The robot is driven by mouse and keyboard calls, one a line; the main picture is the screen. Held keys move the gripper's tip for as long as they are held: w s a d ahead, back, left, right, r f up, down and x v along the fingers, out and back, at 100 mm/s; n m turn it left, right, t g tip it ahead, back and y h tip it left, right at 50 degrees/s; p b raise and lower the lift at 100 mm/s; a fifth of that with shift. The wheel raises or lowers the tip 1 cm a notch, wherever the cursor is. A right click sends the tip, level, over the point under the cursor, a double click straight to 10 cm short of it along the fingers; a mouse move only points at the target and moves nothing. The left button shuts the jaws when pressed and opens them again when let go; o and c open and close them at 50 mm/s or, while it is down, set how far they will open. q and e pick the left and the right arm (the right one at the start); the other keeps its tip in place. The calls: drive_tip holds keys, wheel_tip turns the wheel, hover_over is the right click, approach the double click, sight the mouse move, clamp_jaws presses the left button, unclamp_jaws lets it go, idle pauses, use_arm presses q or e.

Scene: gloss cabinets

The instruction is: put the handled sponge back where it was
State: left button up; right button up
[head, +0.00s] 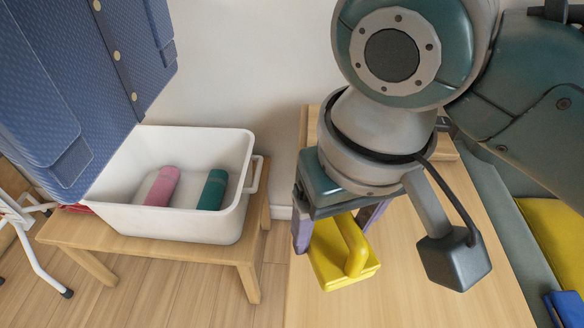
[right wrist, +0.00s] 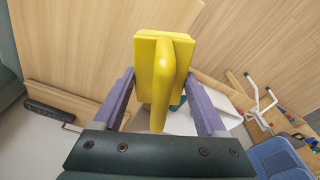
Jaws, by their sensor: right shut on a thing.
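The yellow handled sponge (head: 325,258) is a flat yellow block with a raised handle bar. My right gripper (head: 337,228) is shut on it, with one purple finger on each side of the block. In the right wrist view the sponge (right wrist: 176,55) sits between the two fingers (right wrist: 160,98), handle towards the camera. The sponge is over the wooden tabletop (head: 400,290); whether it touches the wood I cannot tell. My left gripper does not show.
A white bin (head: 190,222) with a pink cylinder (head: 163,186) and a green one (head: 212,190) stands on a low wooden table (head: 242,252) at left. A large blue textured object (head: 75,75) is at upper left. Yellow (head: 558,228) and blue (head: 566,308) items lie at far right.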

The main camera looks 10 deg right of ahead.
wheel_tip(320, 180, down, 10)
drive_tip(key=b, duration=0.3)
drive_tip(key=shift+f+b, duration=0.85)
drive_tip(key=shift+f, duration=1.35)
drive_tip(key=shift+f, duration=0.15)
drive_tip(key=o, duration=1.2)
drive_tip(key=shift+o, duration=0.2)
